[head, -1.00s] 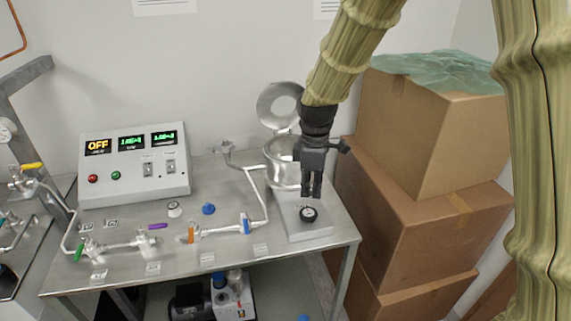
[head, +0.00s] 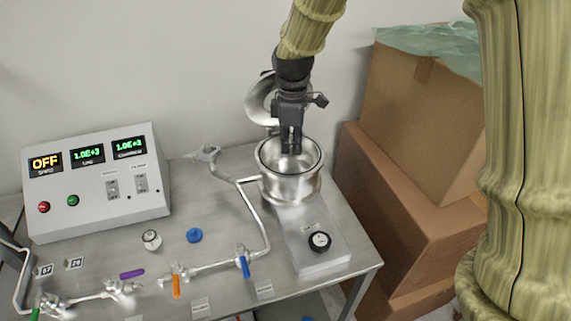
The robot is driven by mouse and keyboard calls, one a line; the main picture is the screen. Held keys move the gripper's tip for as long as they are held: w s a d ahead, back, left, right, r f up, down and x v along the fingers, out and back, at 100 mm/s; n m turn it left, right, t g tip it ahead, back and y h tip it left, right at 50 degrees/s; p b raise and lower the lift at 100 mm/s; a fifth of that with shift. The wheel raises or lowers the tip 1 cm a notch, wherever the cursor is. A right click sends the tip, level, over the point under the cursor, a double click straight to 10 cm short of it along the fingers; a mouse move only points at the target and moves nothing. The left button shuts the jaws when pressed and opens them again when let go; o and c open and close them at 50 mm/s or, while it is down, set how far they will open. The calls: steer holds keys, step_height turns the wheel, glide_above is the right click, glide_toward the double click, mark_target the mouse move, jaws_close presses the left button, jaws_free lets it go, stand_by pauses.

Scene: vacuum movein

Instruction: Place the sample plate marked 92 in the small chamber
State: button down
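The small chamber (head: 290,190) is a round, shiny metal pot at the back right of the bench, open at the top. Its round lid (head: 258,105) is tipped up behind it, partly hidden by my gripper. My gripper (head: 291,150) points down over the chamber's mouth, with its fingertips at about rim level in the picture. The fingers look close together; I cannot see whether a plate is between them. Two small marked plates or tags (head: 44,269) and (head: 74,263) lie on the left of the bench; their numbers are hard to read. I cannot make out a 92.
A control box (head: 95,185) reading OFF stands at the back left. Pipes with orange (head: 176,287), blue (head: 244,267) and purple (head: 132,274) valve handles cross the bench. Cardboard boxes (head: 405,200) stand close on the right.

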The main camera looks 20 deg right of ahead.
mark_target(291, 152)
step_height(291, 152, down, 5)
steer(key=shift+f+p, duration=0.2)
steer(key=shift+p, duration=0.6)
steer(key=shift+s+f, duration=0.15)
steer(key=shift+f, duration=0.3)
steer(key=shift+f+p, duration=0.6)
steer(key=shift+f, duration=1.1)
steer(key=c, duration=1.6)
jaws_free()
steer(key=shift+f, duration=0.1)
steer(key=shift+c, duration=0.2)
steer(key=shift+r+b, duration=1.8)
steer(key=shift+r, duration=4.3)
